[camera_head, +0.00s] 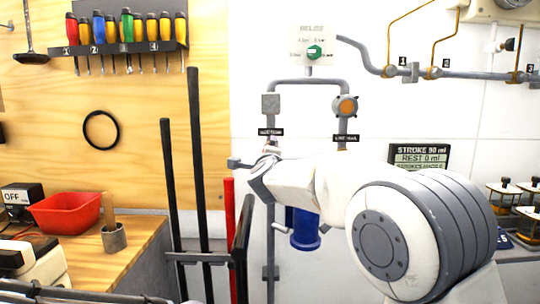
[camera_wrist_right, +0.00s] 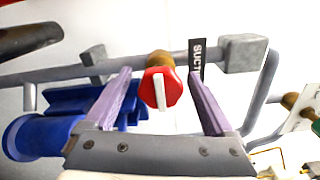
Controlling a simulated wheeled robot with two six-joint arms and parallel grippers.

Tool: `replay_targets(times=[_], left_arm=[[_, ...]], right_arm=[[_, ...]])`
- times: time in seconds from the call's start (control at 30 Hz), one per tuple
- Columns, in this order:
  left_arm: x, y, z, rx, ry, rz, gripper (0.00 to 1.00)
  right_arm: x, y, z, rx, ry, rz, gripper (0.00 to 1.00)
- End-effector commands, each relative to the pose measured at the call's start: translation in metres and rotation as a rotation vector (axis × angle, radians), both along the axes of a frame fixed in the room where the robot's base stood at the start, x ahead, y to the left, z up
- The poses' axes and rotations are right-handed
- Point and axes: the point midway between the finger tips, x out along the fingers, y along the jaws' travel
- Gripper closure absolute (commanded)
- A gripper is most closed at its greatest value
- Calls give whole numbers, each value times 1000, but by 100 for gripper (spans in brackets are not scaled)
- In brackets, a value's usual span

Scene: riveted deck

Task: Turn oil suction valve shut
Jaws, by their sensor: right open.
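The oil suction valve shows in the right wrist view as a red knob (camera_wrist_right: 153,92) with a white bar across its face, on a brass stem against a grey pipe. A black label (camera_wrist_right: 196,60) reading "SUCT", cut off, stands beside it. My right gripper (camera_wrist_right: 160,76) is open, with one purple finger on each side of the knob and a visible gap to both. I cannot tell how deep the fingertips reach past it. In the head view my white right wrist hides the knob, below a black label (camera_head: 270,132).
A blue cylinder (camera_head: 304,230) hangs below the pipework, close to my right wrist. A second valve with an orange centre (camera_head: 346,105) sits up and right. Dark upright bars (camera_head: 198,170) stand left of the wrist. A red bin (camera_head: 68,212) sits on the bench.

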Motion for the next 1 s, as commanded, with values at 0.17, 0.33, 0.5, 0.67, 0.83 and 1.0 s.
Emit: replay_targets(times=[0.17,0.33,0.5,0.67,0.83,1.0], left_arm=[[0,0,-3,0,0,0,50],[0,0,-8,0,0,0,50],[0,0,-10,0,0,0,50],[0,0,-11,0,0,0,50],[0,0,-11,0,0,0,50],[0,0,-11,0,0,0,50]], right_arm=[[-12,1,0,0,-1,1,11],[-45,1,1,0,-3,3,11],[-78,1,1,0,-2,3,11],[-98,0,0,1,0,1,11],[-105,0,0,0,0,0,11],[-105,0,0,0,0,-1,11]])
